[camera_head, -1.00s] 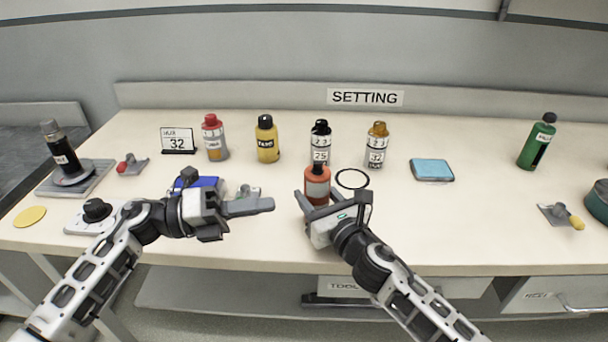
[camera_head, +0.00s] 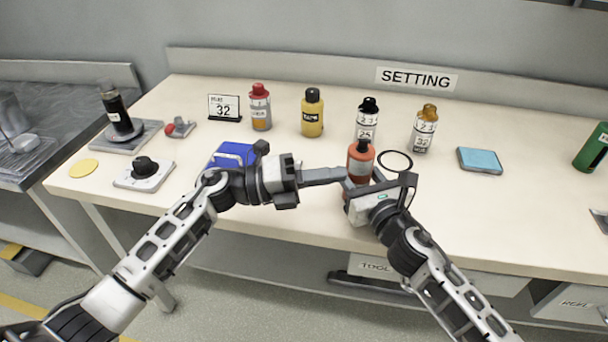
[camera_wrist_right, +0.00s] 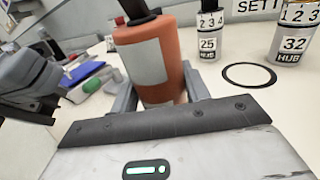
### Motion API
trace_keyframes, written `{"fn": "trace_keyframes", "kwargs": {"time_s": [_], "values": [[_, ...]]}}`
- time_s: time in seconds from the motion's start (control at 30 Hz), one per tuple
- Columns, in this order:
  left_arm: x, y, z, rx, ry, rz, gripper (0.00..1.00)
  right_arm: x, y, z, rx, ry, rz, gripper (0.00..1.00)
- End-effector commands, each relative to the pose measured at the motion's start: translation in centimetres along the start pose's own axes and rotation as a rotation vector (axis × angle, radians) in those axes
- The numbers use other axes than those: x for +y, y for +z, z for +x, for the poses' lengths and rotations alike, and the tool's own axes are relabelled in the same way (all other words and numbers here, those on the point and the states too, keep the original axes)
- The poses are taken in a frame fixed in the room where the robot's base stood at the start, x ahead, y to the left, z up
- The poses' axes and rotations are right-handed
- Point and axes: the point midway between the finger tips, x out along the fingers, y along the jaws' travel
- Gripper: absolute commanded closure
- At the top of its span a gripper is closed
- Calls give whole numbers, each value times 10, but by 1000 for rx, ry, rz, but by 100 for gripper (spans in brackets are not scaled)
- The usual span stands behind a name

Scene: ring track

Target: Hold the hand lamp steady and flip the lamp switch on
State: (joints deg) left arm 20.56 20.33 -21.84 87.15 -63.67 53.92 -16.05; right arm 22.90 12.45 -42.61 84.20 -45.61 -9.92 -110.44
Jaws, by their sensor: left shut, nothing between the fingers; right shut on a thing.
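The hand lamp appears to be the orange cylinder (camera_head: 360,163) with a grey panel and a dark top, upright at the table's front. My right gripper (camera_head: 362,182) is shut around its lower body; the lamp also shows large in the right wrist view (camera_wrist_right: 149,55). My left gripper (camera_head: 340,174) is shut and empty, its fingers pointing right with their tips close beside the lamp. I cannot tell whether they touch it. In the right wrist view the left gripper's dark body (camera_wrist_right: 35,80) is at the left edge. I cannot make out the switch.
Behind the lamp stand a black-capped bottle (camera_head: 366,122), an orange-capped bottle (camera_head: 424,130), a yellow bottle (camera_head: 312,115) and a red-capped bottle (camera_head: 260,108). A black ring (camera_head: 396,161) lies just right of the lamp. A blue box (camera_head: 232,154) is behind my left arm. Table space is clear right of my right gripper.

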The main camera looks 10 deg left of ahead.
Motion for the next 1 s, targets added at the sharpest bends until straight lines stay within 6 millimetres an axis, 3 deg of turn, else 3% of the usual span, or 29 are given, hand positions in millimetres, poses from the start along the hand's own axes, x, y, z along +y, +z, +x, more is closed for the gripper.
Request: {"fn": "trace_keyframes", "kwargs": {"time_s": [0.13,0.3,0.43,1.0], "values": [[-1,0,32,0,-3,0,100,0,-1,0,2,0,0,82],[0,26,36,-1,1,1,100,0,-1,0,2,0,0,82],[0,35,38,0,2,0,100,0,-1,0,2,0,0,82],[0,39,38,3,10,-28,100,0,-1,0,2,0,0,82]]}}
